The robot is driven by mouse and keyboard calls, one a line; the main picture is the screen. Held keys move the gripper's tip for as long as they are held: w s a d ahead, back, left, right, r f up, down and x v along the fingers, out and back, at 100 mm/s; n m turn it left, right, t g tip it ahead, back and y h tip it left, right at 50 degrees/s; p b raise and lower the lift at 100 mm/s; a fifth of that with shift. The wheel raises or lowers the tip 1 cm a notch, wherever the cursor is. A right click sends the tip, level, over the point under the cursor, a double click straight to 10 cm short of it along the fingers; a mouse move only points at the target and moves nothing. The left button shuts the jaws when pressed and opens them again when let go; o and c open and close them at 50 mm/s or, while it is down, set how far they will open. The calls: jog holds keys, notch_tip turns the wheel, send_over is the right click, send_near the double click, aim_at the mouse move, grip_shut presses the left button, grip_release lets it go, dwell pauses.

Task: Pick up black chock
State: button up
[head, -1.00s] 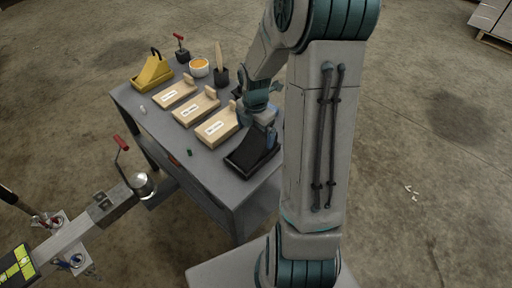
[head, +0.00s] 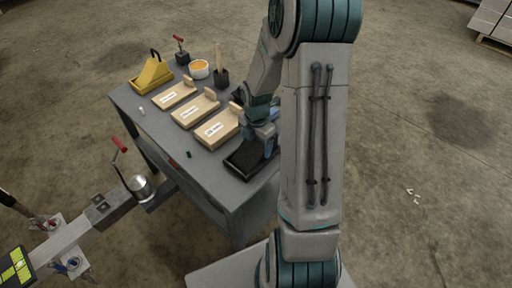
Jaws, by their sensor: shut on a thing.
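The black chock (head: 243,160) is at the near right end of the grey table, in or over a dark tray-like shape; I cannot tell the two apart clearly. My gripper (head: 268,142) is low over it, pointing down, with its jaws shut on the chock. The fingertips are small and partly hidden by my own arm. I cannot tell whether the chock is clear of the table top.
Three wooden trays with white labels (head: 216,130) lie in a row left of my gripper. A trailer coupling (head: 138,187) juts in at the left.

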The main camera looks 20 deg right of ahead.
jog(key=shift+r, duration=0.1)
notch_tip(320, 180, up, 10)
jog(key=shift+f+p, duration=0.1)
jog(key=shift+p, duration=1.1)
jog(key=m+p, duration=0.1)
jog(key=w+a+m+p, duration=0.1)
jog(key=m, duration=0.1)
jog(key=a+m+p, duration=0.1)
jog(key=m, duration=0.1)
jog(key=shift+w+r, duration=0.25)
jog(key=shift+r, duration=0.05)
jog(key=w+a+m+p, duration=0.2)
jog(key=a+m+p, duration=0.5)
jog(key=m, duration=1)
jog(key=shift+w+a+p, duration=0.3)
jog(key=shift+p, duration=0.3)
